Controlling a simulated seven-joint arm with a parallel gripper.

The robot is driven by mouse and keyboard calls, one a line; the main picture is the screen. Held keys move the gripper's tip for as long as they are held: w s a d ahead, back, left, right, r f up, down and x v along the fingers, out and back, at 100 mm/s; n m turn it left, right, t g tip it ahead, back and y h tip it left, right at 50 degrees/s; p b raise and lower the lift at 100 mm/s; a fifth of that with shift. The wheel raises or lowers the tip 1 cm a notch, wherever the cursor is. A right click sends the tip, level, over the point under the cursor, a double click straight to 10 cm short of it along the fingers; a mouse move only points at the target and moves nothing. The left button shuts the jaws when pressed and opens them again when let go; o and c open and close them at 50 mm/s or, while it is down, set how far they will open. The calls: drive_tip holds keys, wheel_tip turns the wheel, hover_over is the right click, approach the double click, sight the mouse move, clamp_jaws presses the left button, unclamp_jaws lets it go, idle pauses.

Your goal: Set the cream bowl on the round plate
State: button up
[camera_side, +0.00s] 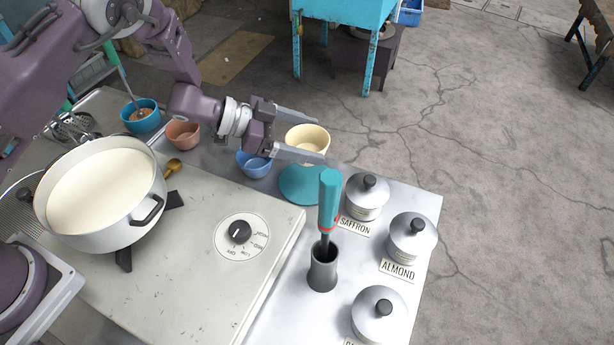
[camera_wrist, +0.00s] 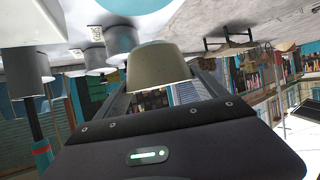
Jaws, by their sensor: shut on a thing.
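The cream bowl (camera_side: 307,138) is between the two fingers of my gripper (camera_side: 315,137), which is shut on it. The bowl looks upright in the side view. The round plate (camera_side: 303,185) is a flat teal disc on the metal counter, just in front of the bowl in the side picture. The bowl is apart from the plate, not over its middle. In the wrist view the bowl (camera_wrist: 158,68) sits between my fingers, and part of the plate (camera_wrist: 140,5) shows at the top edge. The exact height of the bowl is hard to tell.
A blue bowl (camera_side: 253,164) stands left of the plate. A teal-handled tool (camera_side: 329,200) stands in a grey holder (camera_side: 323,268) in front. Lidded jars (camera_side: 366,197) line the right side. A pot of milk (camera_side: 100,190) is on the stove at left.

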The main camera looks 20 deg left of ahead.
wheel_tip(320, 180, down, 9)
drive_tip(key=shift+r, duration=0.2)
drive_tip(key=o, duration=1.4)
